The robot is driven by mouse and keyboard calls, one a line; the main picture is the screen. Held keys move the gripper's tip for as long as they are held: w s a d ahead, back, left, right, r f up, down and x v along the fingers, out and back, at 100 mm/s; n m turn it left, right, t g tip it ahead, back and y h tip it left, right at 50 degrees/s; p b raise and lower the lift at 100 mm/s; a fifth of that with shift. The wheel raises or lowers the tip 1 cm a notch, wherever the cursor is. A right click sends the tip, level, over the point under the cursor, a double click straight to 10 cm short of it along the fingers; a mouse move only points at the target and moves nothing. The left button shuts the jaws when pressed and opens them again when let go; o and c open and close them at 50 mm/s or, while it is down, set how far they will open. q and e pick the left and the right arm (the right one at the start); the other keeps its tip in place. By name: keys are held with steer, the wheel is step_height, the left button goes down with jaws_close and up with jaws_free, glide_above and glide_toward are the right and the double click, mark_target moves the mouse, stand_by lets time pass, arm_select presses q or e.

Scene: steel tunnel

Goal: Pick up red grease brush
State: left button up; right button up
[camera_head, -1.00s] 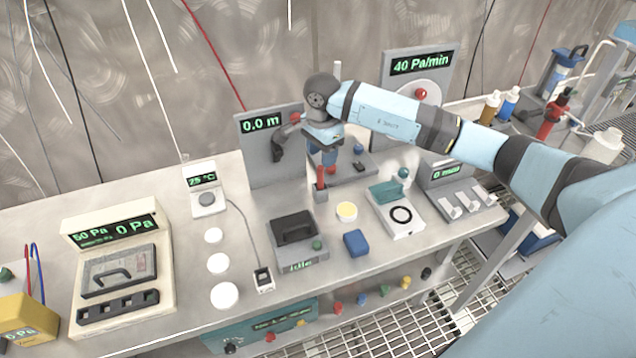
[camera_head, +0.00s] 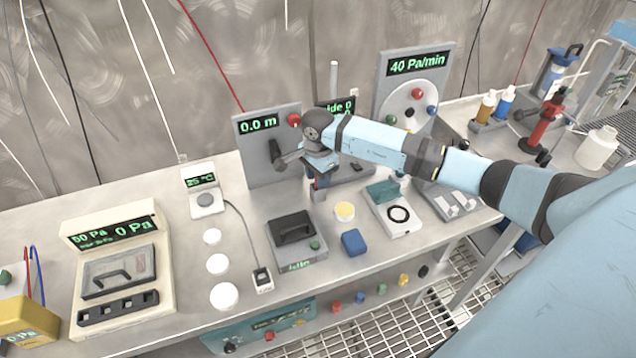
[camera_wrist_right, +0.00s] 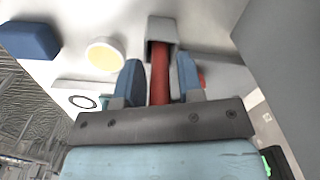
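The red grease brush (camera_wrist_right: 159,78) stands with its lower end in a small grey holder (camera_wrist_right: 163,30). In the head view the holder (camera_head: 319,195) shows below my right gripper (camera_head: 318,180), which mostly hides the brush. In the wrist view the two blue fingers of my right gripper (camera_wrist_right: 158,60) are on either side of the red handle. A narrow gap shows between the handle and each finger, so the gripper is open around it. My left gripper is not in view.
A yellow-topped round tin (camera_head: 344,211) and a blue block (camera_head: 354,242) are close to the holder. A grey device with a black handle (camera_head: 294,228) is front left of it. The gauge panel reading 0.0 m (camera_head: 262,155) stands behind.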

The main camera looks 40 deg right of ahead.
jaws_close()
steer(key=shift+r, duration=0.1)
